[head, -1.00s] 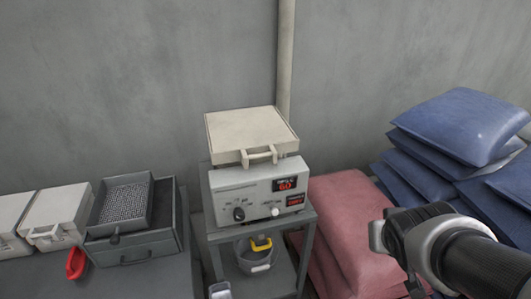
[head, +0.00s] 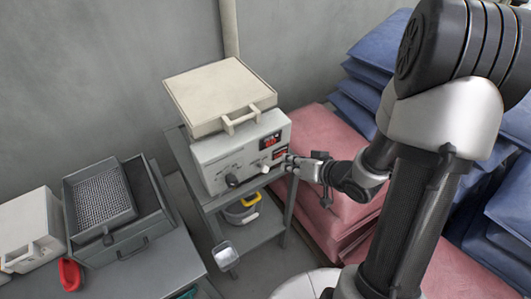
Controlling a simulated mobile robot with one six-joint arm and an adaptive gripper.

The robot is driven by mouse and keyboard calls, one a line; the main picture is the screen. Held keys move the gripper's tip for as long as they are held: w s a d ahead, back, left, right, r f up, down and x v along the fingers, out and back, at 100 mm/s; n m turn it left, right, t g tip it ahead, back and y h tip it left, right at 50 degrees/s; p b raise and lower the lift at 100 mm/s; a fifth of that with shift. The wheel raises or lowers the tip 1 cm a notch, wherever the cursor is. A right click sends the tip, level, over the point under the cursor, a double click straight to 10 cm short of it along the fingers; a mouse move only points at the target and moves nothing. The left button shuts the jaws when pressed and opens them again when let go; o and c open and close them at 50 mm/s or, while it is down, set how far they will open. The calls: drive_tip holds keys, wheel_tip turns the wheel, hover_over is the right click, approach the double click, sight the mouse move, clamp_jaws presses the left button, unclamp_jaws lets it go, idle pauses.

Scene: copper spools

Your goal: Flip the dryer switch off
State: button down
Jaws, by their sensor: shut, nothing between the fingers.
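The dryer (head: 235,150) is a white box with a cream lid (head: 220,92) and a front handle, standing on a grey metal stand. Its front panel has a dark knob (head: 232,181), a small pale switch (head: 266,167) to the right of the knob, and red displays (head: 270,140) at the right. My gripper (head: 287,162) is shut and empty at the right end of the panel, just right of the switch. Whether it touches the panel or the switch I cannot tell. The switch's position is too small to read.
The stand's lower shelf (head: 262,232) holds a grey pot with a yellow handle (head: 251,198). At left, a grey bench (head: 165,270) carries a sieve tray (head: 100,197), a white case (head: 28,230) and a red scoop (head: 69,274). Pink sacks (head: 340,195) and blue sacks (head: 375,45) fill the right.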

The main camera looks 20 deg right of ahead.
sight(262, 168)
drive_tip(key=b+x, duration=0.2)
drive_tip(key=x, duration=0.8)
idle(0.4)
